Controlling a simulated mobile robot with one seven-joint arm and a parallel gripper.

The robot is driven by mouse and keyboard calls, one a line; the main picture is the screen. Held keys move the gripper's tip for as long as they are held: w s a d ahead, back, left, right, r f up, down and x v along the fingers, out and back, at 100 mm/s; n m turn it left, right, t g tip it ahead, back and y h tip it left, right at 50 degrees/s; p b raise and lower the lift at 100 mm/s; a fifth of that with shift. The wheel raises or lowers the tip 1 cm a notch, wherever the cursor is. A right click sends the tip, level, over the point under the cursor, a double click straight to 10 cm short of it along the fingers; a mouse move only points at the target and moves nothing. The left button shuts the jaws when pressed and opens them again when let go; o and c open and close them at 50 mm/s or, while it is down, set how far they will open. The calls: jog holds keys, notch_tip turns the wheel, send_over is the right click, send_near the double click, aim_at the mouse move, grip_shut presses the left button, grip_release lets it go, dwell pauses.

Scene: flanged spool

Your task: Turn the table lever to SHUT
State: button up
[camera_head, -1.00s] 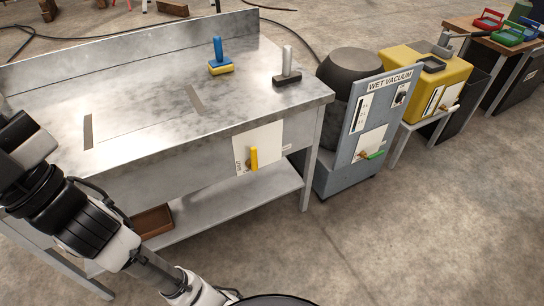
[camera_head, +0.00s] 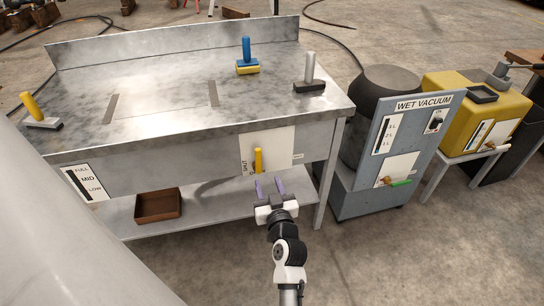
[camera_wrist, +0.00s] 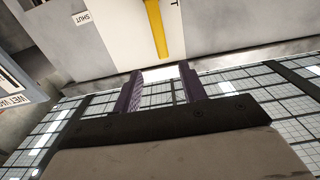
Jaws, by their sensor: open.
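The table lever is a yellow handle (camera_head: 258,160) on a white plate (camera_head: 280,141) on the front of the metal table. It points upward in the head view. A SHUT label is on the plate to the left of the lever; another label at the right is too small to read.
The metal table (camera_head: 165,75) carries several handled blocks. A brown bin (camera_head: 158,205) is on its lower shelf. The wet vacuum panel (camera_head: 400,140), with a green-handled lever (camera_head: 400,183), stands at the right. Open floor lies in front.

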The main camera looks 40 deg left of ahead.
aim_at(259, 157)
jog(key=p+x, duration=0.2)
jog(key=x, duration=1.1)
jog(key=shift+a+r+p, duration=0.1)
jog(key=shift+p, duration=0.3)
jog(key=shift+c, duration=0.4)
grip_shut()
